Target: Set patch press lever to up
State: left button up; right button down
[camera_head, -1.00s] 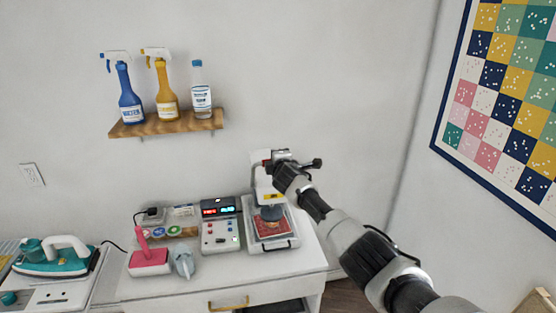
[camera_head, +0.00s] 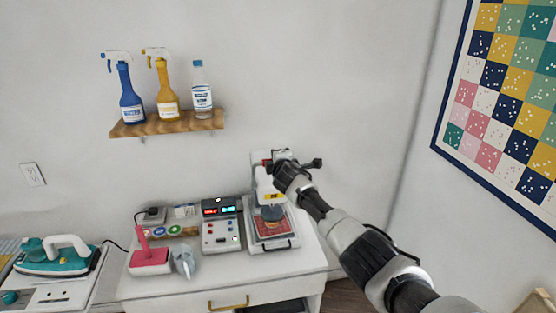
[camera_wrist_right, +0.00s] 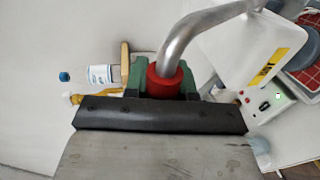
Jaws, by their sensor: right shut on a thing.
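The white patch press (camera_head: 266,182) stands at the right end of the cabinet top, with its round pressing head (camera_head: 271,212) over a red patch on its base. In the right wrist view the press body (camera_wrist_right: 240,45) carries a yellow HOT label. Its bent metal lever (camera_wrist_right: 185,38) ends in a red knob (camera_wrist_right: 164,86). My right gripper (camera_wrist_right: 163,78) is shut on that red knob, with a green finger on each side. In the head view my right gripper (camera_head: 268,163) is at the top of the press and hides most of the lever. My left gripper is not in view.
A control box (camera_head: 221,233) with lit displays stands just left of the press. A pink tool (camera_head: 149,258) and a teal iron (camera_head: 50,258) are farther left. A wooden shelf (camera_head: 166,125) with several bottles hangs above.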

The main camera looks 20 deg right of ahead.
jog(key=shift+f, duration=0.15)
dwell(0.5)
jog(key=c, duration=1.3)
grip_release()
jog(key=o, duration=0.4)
jog(key=shift+w+f, duration=0.1)
jog(key=shift+w, duration=0.1)
jog(key=shift+s, duration=0.1)
